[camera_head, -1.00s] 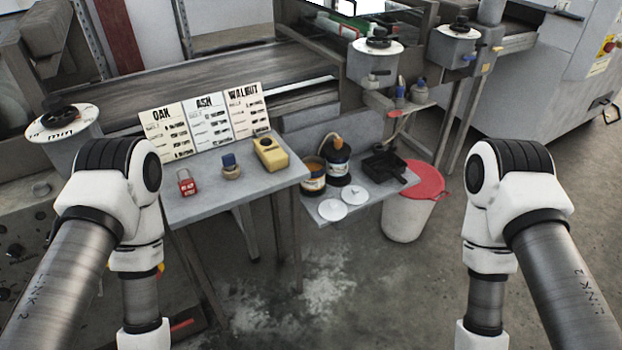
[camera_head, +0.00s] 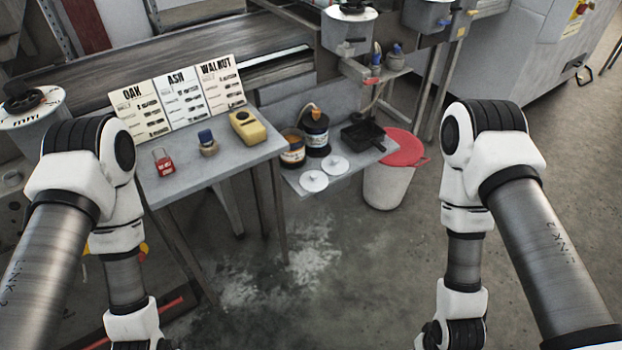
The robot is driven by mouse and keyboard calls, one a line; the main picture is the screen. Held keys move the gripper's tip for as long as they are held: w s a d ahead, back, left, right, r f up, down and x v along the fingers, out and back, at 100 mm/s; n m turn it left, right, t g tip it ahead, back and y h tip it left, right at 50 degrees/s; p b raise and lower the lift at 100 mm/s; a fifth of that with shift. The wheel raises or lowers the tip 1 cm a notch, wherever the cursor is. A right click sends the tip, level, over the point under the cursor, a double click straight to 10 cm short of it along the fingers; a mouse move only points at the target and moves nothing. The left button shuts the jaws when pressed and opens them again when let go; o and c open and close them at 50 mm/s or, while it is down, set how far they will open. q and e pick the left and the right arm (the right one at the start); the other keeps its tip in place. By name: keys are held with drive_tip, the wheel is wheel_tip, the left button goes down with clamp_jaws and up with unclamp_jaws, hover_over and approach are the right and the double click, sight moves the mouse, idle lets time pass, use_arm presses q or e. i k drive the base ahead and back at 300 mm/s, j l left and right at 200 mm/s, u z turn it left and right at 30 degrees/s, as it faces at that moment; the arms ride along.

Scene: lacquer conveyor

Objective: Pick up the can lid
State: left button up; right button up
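Two round white can lids lie flat on the low grey shelf: a front lid (camera_head: 314,181) and a back lid (camera_head: 335,164), close beside each other. Behind them stand an open can with orange-brown contents (camera_head: 292,150) and a dark can (camera_head: 316,136) with a hose or handle at its top. My two arms come in from the left and right lower sides, well apart from the lids. Both grippers are outside the picture, below its lower edge.
A grey table (camera_head: 215,172) left of the shelf bears a red padlock-like tag (camera_head: 163,162), a small jar (camera_head: 208,145), a yellow device (camera_head: 247,127) and OAK, ASH, WALNUT cards (camera_head: 183,98). A black tray (camera_head: 362,136) and red-lidded bin (camera_head: 388,187) are right. Floor in front is clear.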

sight(311, 181)
drive_tip(key=i+l+u, duration=0.2)
drive_tip(key=u, duration=0.15)
drive_tip(key=i+l+u, duration=0.15)
drive_tip(key=l+u, duration=0.25)
drive_tip(key=i+l+u, duration=0.1)
drive_tip(key=l+u, duration=0.6)
drive_tip(key=i+l, duration=0.05)
